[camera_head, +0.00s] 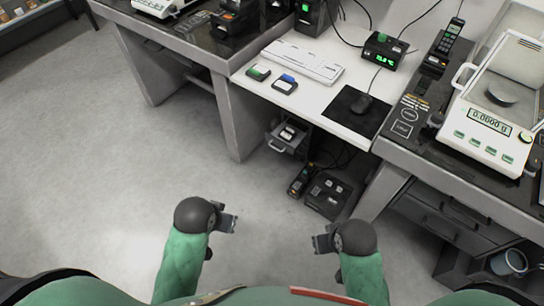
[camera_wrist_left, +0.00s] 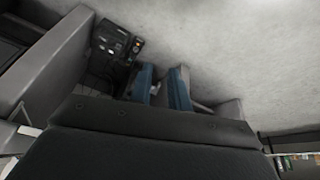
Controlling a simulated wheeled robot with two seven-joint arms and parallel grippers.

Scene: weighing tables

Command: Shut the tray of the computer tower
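A grey pulled-out tray (camera_head: 281,147) with small pale items in it stands out below the white desk. The body behind it is mostly hidden in shadow under the desk top, so I cannot make out the tower's full shape. My left gripper (camera_head: 229,223) is in front of the desk, below and left of the tray in the picture, and apart from it. In the left wrist view its two blue-faced fingers (camera_wrist_left: 161,88) stand apart with nothing visible between them. My right gripper (camera_head: 322,242) is further right, also away from the tray; its finger gap is unclear.
A black device (camera_head: 328,196) and a handheld unit (camera_head: 300,180) lie on the floor below the tray. A dark-topped table with a balance stands at right. Floor at left is clear.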

